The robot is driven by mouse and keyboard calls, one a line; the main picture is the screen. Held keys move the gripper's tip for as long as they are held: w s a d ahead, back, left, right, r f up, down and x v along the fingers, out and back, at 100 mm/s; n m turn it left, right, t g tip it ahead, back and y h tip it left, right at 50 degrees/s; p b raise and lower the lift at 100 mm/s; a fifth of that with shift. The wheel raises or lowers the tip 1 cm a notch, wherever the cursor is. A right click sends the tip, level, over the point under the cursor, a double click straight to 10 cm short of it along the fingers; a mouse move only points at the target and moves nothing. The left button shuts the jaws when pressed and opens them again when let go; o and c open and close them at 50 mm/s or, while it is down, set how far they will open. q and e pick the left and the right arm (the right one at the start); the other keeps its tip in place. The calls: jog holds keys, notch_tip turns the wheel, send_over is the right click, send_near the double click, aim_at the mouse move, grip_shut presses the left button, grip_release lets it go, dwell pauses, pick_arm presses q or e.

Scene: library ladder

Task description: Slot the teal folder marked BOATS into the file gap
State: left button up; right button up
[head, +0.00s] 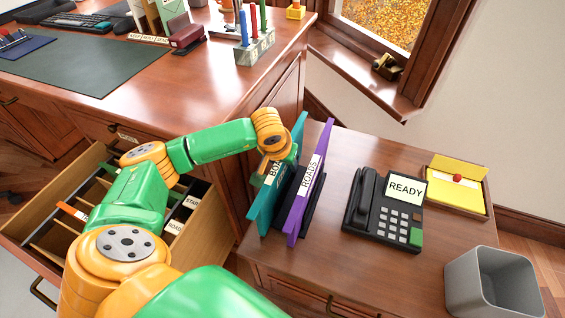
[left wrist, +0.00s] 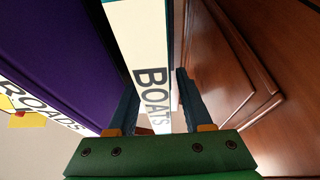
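The teal folder marked BOATS (head: 262,207) stands upright in a dark holder on the side cabinet, left of the purple ROADS folder (head: 308,190). My left gripper (head: 278,160) is at the top of the teal folder. In the left wrist view its two fingers (left wrist: 157,100) stand either side of the white BOATS spine label (left wrist: 150,60), with a thin space on the right, so it looks open around the folder. The open drawer (head: 215,232) at the left holds dividers and labelled files; my arm hides much of it, and I cannot make out the file gap. My right gripper is not in view.
A black telephone (head: 385,210) with a READY card, a yellow note box (head: 457,188) and a grey bin (head: 490,285) are to the right. The desk (head: 190,85) is behind, with a pen holder (head: 254,48) near its edge. The desk's side panel is close to the teal folder.

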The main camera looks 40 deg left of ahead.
pick_arm(q)
grip_shut()
